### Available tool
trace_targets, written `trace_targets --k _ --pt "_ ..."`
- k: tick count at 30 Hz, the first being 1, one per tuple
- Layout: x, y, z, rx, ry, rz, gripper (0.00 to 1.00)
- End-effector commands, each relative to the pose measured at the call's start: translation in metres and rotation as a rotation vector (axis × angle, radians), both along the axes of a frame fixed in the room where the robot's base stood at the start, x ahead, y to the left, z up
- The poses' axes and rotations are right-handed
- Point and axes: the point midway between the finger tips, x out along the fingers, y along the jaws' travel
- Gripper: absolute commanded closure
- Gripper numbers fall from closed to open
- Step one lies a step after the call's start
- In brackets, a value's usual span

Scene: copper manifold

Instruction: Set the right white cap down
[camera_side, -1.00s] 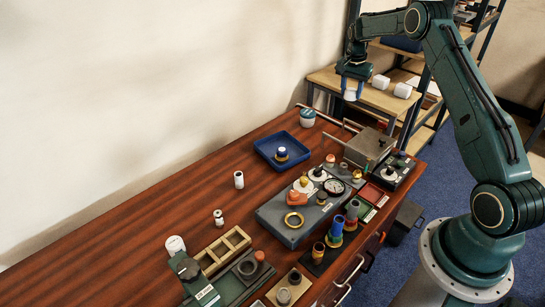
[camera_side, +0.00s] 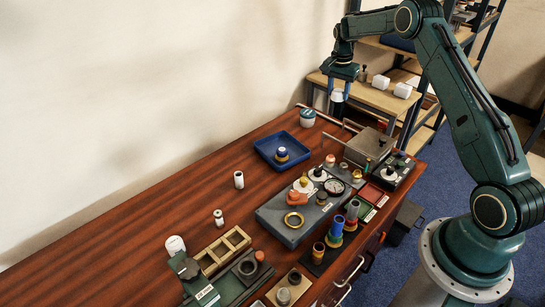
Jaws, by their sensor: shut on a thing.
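My gripper (camera_side: 338,93) is in the air near the back end of the wooden bench, pointing down, with blue fingers. It is shut on a small white piece, which looks like the white cap (camera_side: 337,96). The fingers hide part of it. The cap is left of the wooden side shelf and appears above the far end of the bench. I cannot tell its exact height. Two other white pieces (camera_side: 380,82) and (camera_side: 403,90) lie on the side shelf, to the right of my gripper.
A white jar with a dark green band (camera_side: 308,118) stands on the bench below and left of my gripper. A blue tray (camera_side: 282,149) and a grey metal box (camera_side: 369,147) with a thin rod are nearby. The bench's left side is mostly clear.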

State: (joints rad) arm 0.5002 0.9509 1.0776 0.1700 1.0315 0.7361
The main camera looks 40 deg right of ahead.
Motion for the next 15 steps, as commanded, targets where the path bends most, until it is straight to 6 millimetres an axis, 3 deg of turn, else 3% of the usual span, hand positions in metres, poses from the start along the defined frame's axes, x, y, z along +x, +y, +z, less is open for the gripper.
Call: trace_targets --k 6,15 --pt "0.03 0.073 0.003 0.009 0.0 -0.007 0.79" --pt "0.056 0.186 0.008 0.018 0.003 -0.032 0.79"
